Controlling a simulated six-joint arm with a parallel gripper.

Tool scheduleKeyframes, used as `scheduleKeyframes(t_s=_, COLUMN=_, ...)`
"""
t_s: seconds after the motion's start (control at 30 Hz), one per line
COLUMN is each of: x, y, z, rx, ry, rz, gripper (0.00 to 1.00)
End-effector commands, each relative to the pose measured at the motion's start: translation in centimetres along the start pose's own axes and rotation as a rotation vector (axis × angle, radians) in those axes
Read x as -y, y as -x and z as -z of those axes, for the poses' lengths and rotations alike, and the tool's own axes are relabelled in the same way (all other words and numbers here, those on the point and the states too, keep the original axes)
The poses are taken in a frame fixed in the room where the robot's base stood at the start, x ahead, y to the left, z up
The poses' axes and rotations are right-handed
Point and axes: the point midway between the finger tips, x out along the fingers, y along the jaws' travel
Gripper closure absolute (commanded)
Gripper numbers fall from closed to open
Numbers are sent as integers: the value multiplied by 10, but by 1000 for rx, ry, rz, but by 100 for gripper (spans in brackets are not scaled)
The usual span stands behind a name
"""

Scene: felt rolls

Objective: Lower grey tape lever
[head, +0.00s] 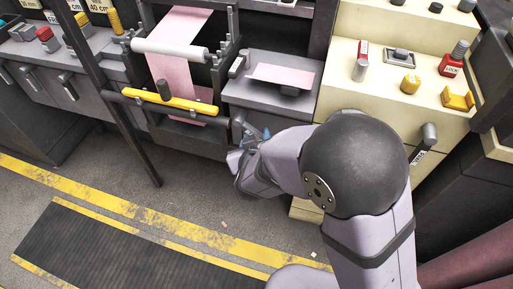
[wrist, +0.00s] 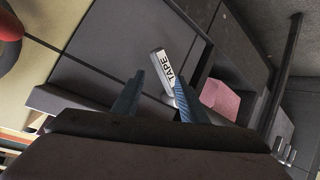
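The tape lever (wrist: 163,66) is a pale grey bar marked "TAPE" on a dark grey panel in the wrist view. It slants between and ahead of the two blue fingertips of my gripper (wrist: 156,97), its lower end close to the right finger. The fingers are apart, with a gap to the lever's left. I cannot tell whether the right finger touches it. In the head view my gripper (head: 254,138) is at the machine front, below the grey shelf; the lever cannot be made out there.
Pink felt (head: 178,75) runs over a white roller (head: 170,49) and under a yellow bar (head: 172,101) left of my gripper. A cream console (head: 390,95) with knobs stands to the right. A dark post (wrist: 284,75) crosses the wrist view's right. Floor in front is open.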

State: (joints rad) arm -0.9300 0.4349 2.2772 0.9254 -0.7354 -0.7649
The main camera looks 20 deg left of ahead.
Motion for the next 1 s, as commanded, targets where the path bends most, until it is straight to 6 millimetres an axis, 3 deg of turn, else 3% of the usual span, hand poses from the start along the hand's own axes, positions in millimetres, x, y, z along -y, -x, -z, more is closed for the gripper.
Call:
scheduleKeyframes(t_s=0.03, x=14, y=-10, z=-14, rx=-32, ry=43, rz=-30, gripper=61)
scheduleKeyframes(t_s=0.2, x=26, y=-19, z=-23, rx=-132, ry=195, rz=-177, gripper=61)
scheduleKeyframes(t_s=0.5, x=36, y=-11, z=-36, rx=-237, ry=445, rz=-438, gripper=61)
scheduleKeyframes(t_s=0.8, x=36, y=-1, z=-36, rx=-257, ry=525, rz=-536, gripper=61)
scheduleKeyframes(t_s=1.0, x=33, y=-6, z=-34, rx=-257, ry=523, rz=-536, gripper=61)
